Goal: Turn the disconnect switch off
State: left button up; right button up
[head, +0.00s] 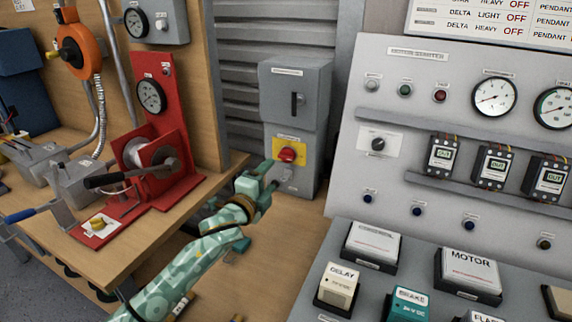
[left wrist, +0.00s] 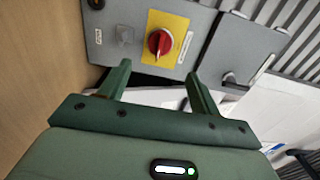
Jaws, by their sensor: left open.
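A red rotary knob (head: 286,155) sits on a yellow plate (head: 291,143) on the lower part of a grey wall box (head: 290,108). In the left wrist view the red knob (left wrist: 159,42) lies ahead of the fingers, its pale bar near upright and slightly tilted. A dark lever handle (head: 296,104) is on the upper part of the box. My left gripper (head: 268,178) is open and empty, just below and left of the knob. In the left wrist view its fingers (left wrist: 161,80) stand apart, with clear space between them and the knob. My right gripper is out of view.
A red winch stand (head: 158,98) with a crank is on the wooden bench (head: 188,207) at left. A grey instrument panel (head: 460,75) with gauges and modules stands at right. A small clear-looking fitting (left wrist: 124,36) is beside the yellow plate.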

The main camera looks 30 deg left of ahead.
aim_at(286, 159)
pick_arm(q)
jog(key=w+b, duration=0.1)
jog(key=w, duration=0.2)
jog(key=w+b, duration=0.1)
jog(key=w, duration=0.2)
jog(key=w+b, duration=0.1)
jog(key=w, duration=0.2)
jog(key=shift+w+a+f, duration=0.15)
jog(key=shift+a+f, duration=0.15)
jog(key=shift+w+r, duration=0.2)
jog(key=shift+w, duration=0.35)
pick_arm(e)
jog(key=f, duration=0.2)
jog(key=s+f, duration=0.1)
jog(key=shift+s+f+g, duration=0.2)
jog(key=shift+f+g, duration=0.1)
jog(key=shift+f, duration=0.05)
pick_arm(q)
jog(key=c, duration=0.9)
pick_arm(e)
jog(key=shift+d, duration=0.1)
